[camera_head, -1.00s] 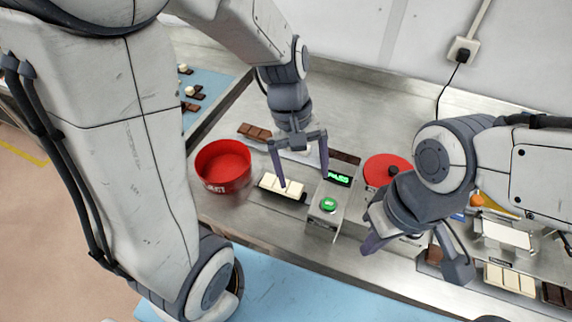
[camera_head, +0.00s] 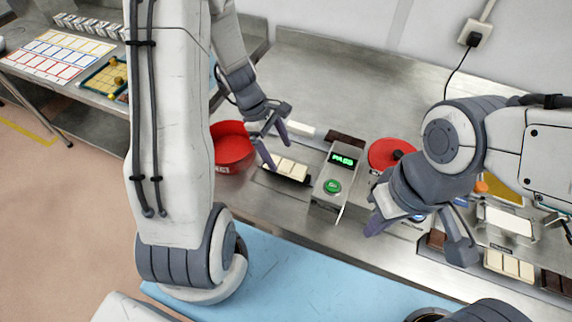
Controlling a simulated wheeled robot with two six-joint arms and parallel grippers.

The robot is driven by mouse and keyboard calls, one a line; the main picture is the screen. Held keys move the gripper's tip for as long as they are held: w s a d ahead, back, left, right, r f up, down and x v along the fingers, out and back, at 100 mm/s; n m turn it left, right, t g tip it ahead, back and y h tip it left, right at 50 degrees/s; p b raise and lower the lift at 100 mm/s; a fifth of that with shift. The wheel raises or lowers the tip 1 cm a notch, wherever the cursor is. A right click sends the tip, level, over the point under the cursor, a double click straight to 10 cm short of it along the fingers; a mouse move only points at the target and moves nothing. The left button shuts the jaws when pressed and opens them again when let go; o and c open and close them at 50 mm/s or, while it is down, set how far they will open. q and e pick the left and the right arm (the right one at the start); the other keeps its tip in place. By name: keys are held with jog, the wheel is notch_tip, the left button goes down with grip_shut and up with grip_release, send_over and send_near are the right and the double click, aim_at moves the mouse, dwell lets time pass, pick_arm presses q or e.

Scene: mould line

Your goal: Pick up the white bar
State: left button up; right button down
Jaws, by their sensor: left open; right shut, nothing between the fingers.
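A white bar (camera_head: 292,167), segmented, lies on a dark flat strip left of the box with the green button. A second white segmented bar (camera_head: 508,265) lies at the far right in a row with brown bars. My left gripper (camera_head: 279,155) is open and empty. Its fingers are at the upper left of the first bar, one fingertip close to the bar's left end; I cannot tell if they touch. My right gripper (camera_head: 418,238) is shut and empty, right of the box and left of the second bar.
A red bowl (camera_head: 232,158) stands just left of the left gripper. The box (camera_head: 325,202) shows green "PASS". The steel surface at the back is clear.

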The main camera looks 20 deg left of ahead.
aim_at(286, 166)
pick_arm(q)
jog(key=x, duration=0.3)
jog(key=shift+f, duration=0.25)
jog(key=shift+c, duration=0.3)
grip_shut()
